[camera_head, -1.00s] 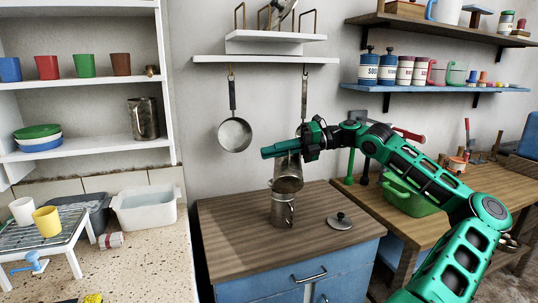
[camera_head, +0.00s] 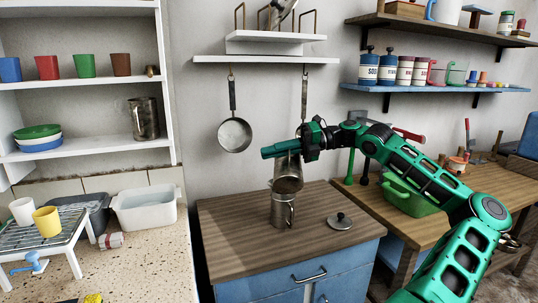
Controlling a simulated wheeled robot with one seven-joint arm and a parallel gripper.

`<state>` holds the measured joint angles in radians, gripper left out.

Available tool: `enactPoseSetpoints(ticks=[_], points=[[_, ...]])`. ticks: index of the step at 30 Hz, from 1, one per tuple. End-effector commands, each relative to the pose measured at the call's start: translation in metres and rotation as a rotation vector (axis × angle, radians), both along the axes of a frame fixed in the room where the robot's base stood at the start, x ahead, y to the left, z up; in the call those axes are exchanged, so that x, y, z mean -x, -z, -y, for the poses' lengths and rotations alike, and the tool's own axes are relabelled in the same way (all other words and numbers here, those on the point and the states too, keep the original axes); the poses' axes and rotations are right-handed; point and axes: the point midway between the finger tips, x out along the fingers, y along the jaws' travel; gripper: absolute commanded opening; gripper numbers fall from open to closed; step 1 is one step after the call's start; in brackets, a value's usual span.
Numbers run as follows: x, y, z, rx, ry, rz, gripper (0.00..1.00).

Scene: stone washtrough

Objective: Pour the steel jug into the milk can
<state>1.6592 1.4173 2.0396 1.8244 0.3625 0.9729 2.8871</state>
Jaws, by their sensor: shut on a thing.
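My gripper (camera_head: 282,150) is shut on the steel jug (camera_head: 287,170) above the blue cabinet. The jug is tilted, with its dark mouth low and facing towards me. The green fingers hide its upper part. The milk can (camera_head: 282,211), grey metal with a side handle, stands upright on the wooden cabinet top, directly below the jug in the picture. The jug's mouth overlaps the can's top, so I cannot tell whether they touch. No stream of liquid is visible. A round metal lid (camera_head: 340,220) with a knob lies to the right of the can.
The cabinet top (camera_head: 235,225) is clear left of the can. A pan (camera_head: 235,135) hangs on the wall behind. A green basin (camera_head: 412,196) stands on the right bench. Another metal vessel (camera_head: 143,119) stands on the left shelf. A white tub (camera_head: 147,208) sits on the left counter.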

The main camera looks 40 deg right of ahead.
Motion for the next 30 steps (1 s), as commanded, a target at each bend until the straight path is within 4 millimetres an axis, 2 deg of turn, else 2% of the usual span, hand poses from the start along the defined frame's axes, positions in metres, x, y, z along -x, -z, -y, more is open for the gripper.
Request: enactPoseSetpoints(ticks=[15,30], points=[[-0.0080,-0.0002,0.0063,-0.061,0.001,-0.073,0.00],[-0.0079,-0.0002,0.0063,-0.060,0.000,-0.074,0.00]])
